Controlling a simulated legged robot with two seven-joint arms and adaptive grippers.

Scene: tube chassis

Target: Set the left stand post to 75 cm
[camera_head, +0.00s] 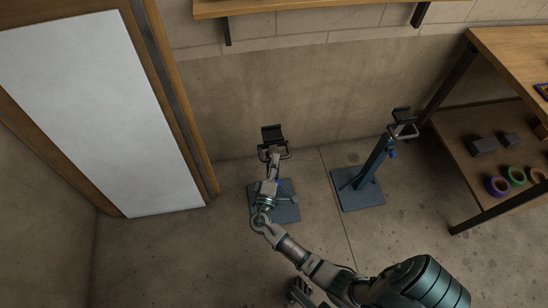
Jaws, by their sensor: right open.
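The left stand (288,212) has a blue square base on the floor and a dark cradle (272,135) with a light handle bar at its top. My right gripper (274,162) is open, just below the cradle and in front of the left post. The gripper and wrist hide most of the post, and I cannot tell whether the fingers touch it. No height marks are readable. The right stand (372,165) is a similar blue post with a dark cradle, and stands to the right.
A wooden shelf unit (510,48) stands at the right, with grey blocks (483,146) and coloured rings (498,186) on its lower shelf. A white panel (95,110) in a wooden frame is at the left. A wall shelf (300,5) runs above. The floor at front left is clear.

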